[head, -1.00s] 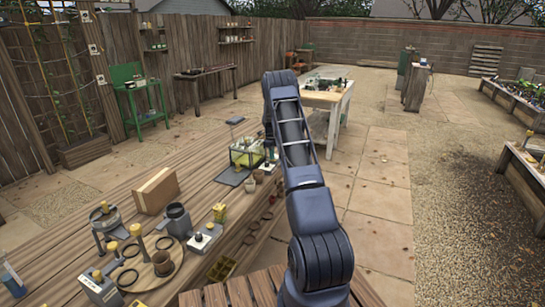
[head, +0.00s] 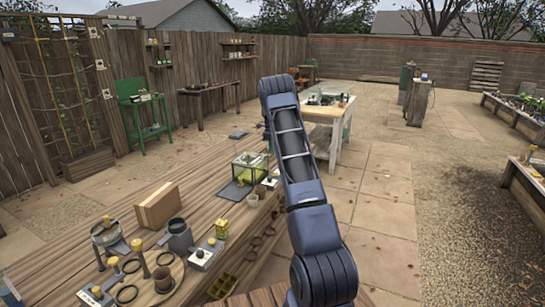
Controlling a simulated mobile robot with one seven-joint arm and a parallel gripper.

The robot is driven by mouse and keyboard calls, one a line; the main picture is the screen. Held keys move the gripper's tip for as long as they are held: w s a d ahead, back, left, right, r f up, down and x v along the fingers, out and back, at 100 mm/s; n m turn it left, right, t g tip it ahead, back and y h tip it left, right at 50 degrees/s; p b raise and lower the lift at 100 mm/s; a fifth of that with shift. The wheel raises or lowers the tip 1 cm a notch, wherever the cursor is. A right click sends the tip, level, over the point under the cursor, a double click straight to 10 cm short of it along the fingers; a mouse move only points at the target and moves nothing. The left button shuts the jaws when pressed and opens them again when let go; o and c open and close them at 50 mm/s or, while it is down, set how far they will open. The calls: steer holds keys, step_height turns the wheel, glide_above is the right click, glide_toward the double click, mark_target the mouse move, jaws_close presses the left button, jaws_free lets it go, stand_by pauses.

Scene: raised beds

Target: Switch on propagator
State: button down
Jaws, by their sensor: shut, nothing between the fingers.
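A clear-walled box with a yellow-green inside (head: 250,167), which looks like the propagator, stands on the long wooden bench, left of my arm. A dark flat mat (head: 234,191) lies in front of it. A small pale box with a dark knob (head: 270,183) sits at its right front, close to my arm; its switch position is too small to tell. My arm rises from the bottom and bends over at the top. Only a small dark part of my gripper (head: 267,138) shows at the arm's left edge, above and behind the clear box. It is shut and empty; its fingertips are mostly hidden.
A pale table (head: 335,112) stands beyond my arm. Paving on the right is clear.

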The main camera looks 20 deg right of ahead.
mark_target(275, 175)
steer(key=shift+r, duration=0.35)
steer(key=shift+s+d+r+g+h, duration=0.1)
steer(key=shift+s+d+g+h, duration=0.3)
steer(key=shift+s+d, duration=0.1)
steer(key=f, duration=0.4)
steer(key=d+f, duration=0.1)
steer(key=f, duration=0.4)
steer(key=s+f, duration=0.1)
steer(key=f, duration=0.4)
steer(key=shift+s+d, duration=0.1)
steer(key=shift+d, duration=0.1)
steer(key=shift+s+f+y, duration=0.1)
steer(key=shift+f+y, duration=0.1)
steer(key=shift+y, duration=0.1)
steer(key=shift+a, duration=0.1)
